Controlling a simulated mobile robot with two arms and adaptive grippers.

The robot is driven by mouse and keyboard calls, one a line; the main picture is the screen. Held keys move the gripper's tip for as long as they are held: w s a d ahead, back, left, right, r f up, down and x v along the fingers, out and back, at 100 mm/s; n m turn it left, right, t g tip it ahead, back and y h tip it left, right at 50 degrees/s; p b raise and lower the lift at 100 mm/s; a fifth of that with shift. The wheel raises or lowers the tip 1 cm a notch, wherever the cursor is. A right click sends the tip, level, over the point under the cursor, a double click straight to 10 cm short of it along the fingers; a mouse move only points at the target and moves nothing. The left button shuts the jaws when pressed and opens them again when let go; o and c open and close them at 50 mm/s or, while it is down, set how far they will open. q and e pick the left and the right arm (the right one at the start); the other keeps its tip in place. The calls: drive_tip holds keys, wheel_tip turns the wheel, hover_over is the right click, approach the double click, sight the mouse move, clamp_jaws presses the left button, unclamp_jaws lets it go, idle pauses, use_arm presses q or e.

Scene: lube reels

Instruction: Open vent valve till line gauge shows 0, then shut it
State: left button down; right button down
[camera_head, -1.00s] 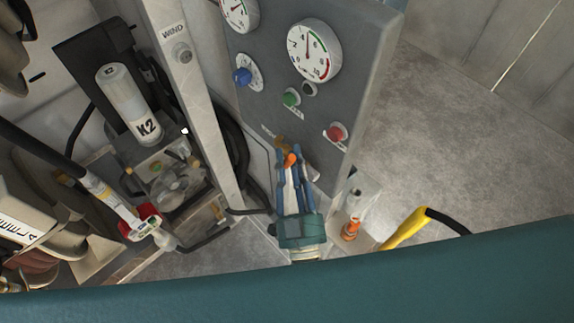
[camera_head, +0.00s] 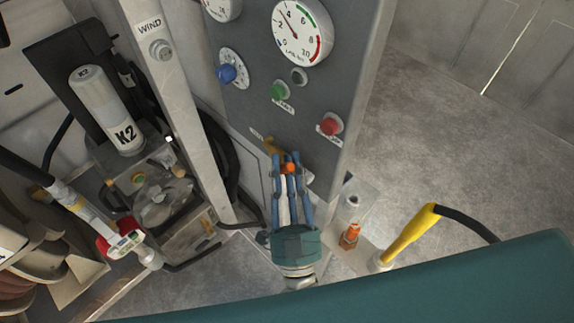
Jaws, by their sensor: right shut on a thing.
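My right gripper (camera_head: 289,165) comes up from below at the lower part of the grey panel (camera_head: 355,60). Its blue fingers are shut on the small orange-tipped vent valve handle (camera_head: 289,168). A brass fitting (camera_head: 272,146) shows just behind the fingertips; the fingers hide much of the valve. The line gauge (camera_head: 302,32) is the large white dial near the panel's top. Its needle points up and left, between 2 and 4. My left gripper is not in view.
A second gauge (camera_head: 221,8) is cut off at the top. A blue knob (camera_head: 227,74), a green knob (camera_head: 279,91) and a red knob (camera_head: 330,125) sit above the valve. A yellow handle (camera_head: 410,237) stands at right. Open floor lies right of the panel.

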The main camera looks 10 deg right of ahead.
drive_tip(key=c, duration=1.5)
unclamp_jaws()
drive_tip(key=shift+o, duration=0.2)
drive_tip(key=v, duration=1.2)
drive_tip(key=shift+c, duration=0.3)
